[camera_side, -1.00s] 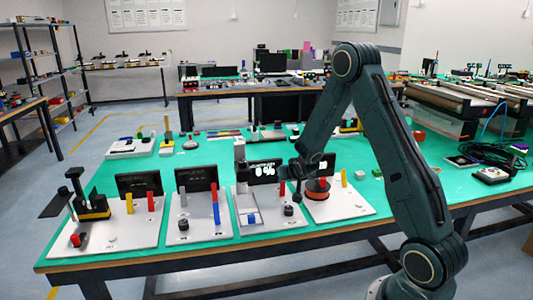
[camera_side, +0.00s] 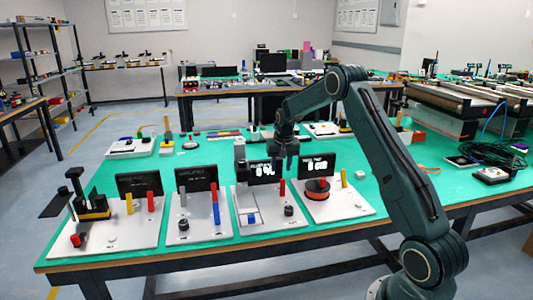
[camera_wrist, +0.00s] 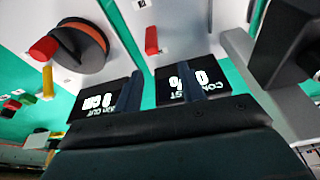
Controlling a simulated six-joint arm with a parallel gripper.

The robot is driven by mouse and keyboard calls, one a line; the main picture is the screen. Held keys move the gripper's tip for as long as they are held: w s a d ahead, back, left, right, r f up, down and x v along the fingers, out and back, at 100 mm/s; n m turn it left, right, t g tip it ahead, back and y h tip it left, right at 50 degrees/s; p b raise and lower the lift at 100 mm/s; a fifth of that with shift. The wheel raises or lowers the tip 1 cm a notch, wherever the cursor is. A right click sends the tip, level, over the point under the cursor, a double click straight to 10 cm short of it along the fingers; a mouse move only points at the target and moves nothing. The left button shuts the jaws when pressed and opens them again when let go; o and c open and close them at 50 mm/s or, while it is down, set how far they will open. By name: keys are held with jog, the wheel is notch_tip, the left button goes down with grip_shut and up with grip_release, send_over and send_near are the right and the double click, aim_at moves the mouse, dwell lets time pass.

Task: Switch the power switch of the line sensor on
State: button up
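Several white sensor boards stand along the bench's front edge, and no legible label tells me which is the line sensor. The third board (camera_side: 247,221) carries a lit screen (camera_side: 264,171) reading 0%, a black knob, and red and blue posts. In the wrist view its screen (camera_wrist: 187,80) seems to read contrast. The fourth board (camera_side: 352,207) has an orange-red disc (camera_side: 317,185), a yellow post and a lit screen (camera_side: 318,164). My gripper (camera_side: 285,168) hangs above the back of the third board, fingers apart and empty. Its fingers frame the wrist view. I cannot identify the power switch.
The first board (camera_side: 118,236) and second board (camera_side: 184,234) at left have dark screens and upright posts. More small devices line the green bench's far edge. Conveyors (camera_side: 455,97) and a cable coil (camera_side: 490,152) lie at right.

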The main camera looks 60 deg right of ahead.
aim_at(283, 180)
jog(key=r, duration=0.1)
jog(key=y, duration=0.1)
jog(key=r+g, duration=0.1)
jog(key=shift+d+r+y, duration=0.25)
jog(key=shift+r+y, duration=0.05)
jog(key=shift+s+r+n+g+y, duration=0.15)
jog(key=shift+s+r+n+g, duration=0.1)
jog(key=shift+r, duration=0.2)
jog(key=shift+s+r+n+g+y, duration=0.15)
jog(key=shift+r+g, duration=0.1)
jog(key=shift+r, duration=0.15)
jog(key=shift+f, duration=0.1)
notch_tip(283, 180, down, 14)
jog(key=shift+r, duration=0.15)
jog(key=shift+c, duration=0.4)
grip_shut()
